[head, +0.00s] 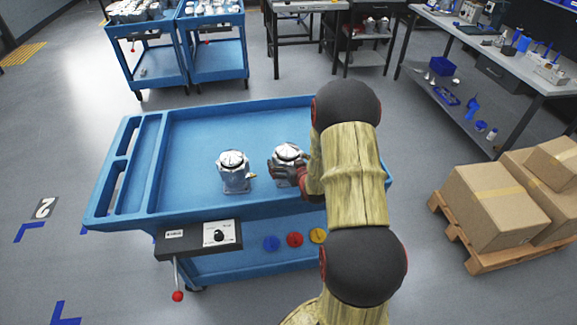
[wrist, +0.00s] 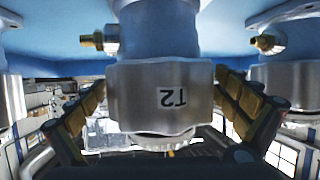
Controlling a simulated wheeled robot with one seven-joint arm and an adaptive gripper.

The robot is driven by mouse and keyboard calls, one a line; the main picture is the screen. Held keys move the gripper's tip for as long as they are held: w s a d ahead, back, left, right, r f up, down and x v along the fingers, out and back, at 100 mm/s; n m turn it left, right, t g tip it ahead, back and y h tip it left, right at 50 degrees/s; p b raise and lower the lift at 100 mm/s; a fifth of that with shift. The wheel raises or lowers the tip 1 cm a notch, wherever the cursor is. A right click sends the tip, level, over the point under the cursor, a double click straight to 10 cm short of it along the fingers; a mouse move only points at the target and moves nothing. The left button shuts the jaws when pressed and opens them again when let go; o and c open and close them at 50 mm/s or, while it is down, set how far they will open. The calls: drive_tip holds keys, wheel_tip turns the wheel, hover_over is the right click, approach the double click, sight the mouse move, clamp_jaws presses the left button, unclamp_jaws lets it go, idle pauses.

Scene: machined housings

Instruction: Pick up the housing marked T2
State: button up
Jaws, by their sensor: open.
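The T2 housing (wrist: 152,97) is a silver-and-blue-grey machined part with a brass fitting on its side. Its marking appears upside down in the wrist view. My gripper (wrist: 161,84) is open, with one finger on each side of this housing; I cannot tell whether either finger touches it. In the head view, my gripper (head: 286,171) is at a housing (head: 289,153) on the blue cart, whose lower part is partly hidden by the fingers. No marking can be read there.
Another housing (head: 234,172) stands to the left on the blue cart (head: 190,145). In the wrist view, neighbouring housings show at the left edge (wrist: 12,100) and right edge (wrist: 292,75). The cart's left part is clear. Boxes (head: 495,205) on a pallet stand at right.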

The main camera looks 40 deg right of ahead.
drive_tip(key=shift+r, duration=0.1)
drive_tip(key=shift+c, duration=0.3)
drive_tip(key=c, duration=1.9)
drive_tip(key=shift+r, duration=0.15)
